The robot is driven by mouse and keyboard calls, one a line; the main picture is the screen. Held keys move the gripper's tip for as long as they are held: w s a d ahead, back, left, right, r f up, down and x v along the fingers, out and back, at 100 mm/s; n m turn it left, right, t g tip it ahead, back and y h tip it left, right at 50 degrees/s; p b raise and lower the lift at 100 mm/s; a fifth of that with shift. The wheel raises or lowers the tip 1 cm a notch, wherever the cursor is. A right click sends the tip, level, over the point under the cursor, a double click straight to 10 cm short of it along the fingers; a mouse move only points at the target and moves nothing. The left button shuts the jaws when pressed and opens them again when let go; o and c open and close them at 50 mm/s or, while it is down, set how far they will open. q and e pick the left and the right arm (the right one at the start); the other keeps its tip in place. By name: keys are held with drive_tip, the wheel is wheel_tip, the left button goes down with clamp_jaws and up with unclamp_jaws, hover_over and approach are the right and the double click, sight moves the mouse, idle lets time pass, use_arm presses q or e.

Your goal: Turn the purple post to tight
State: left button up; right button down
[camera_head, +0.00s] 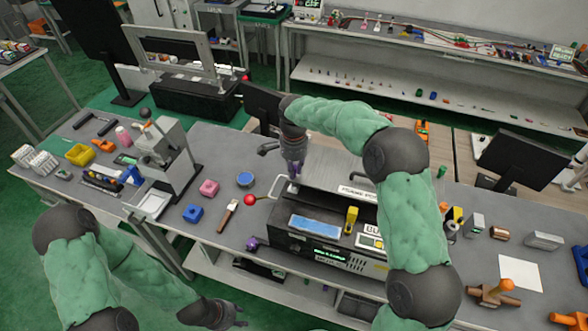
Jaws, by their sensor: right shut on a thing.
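My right gripper (291,164) reaches down from above at the left rear of the grey machine (335,166) in the middle of the bench. It is shut on a small purple post (295,171), which the fingers largely hide. How far the post is turned cannot be told. A separate dark purple knob (252,243) is low at the machine's front left corner, apart from both grippers. My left gripper (236,316) is at the bottom, in front of the bench, with its fingers apart and empty.
A lever press (165,158) stands further left.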

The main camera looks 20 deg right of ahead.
drive_tip(key=shift+s+a+f, duration=0.15)
drive_tip(key=shift+s+f, duration=0.05)
drive_tip(key=shift+f, duration=0.15)
drive_tip(key=c, duration=1.1)
unclamp_jaws()
drive_tip(key=shift+r, duration=0.1)
drive_tip(key=shift+w, duration=0.1)
drive_tip(key=shift+r, duration=0.15)
drive_tip(key=shift+r, duration=0.2)
wheel_tip(320, 180, up, 12)
drive_tip(key=shift+f, duration=0.25)
drive_tip(key=shift+f, duration=0.1)
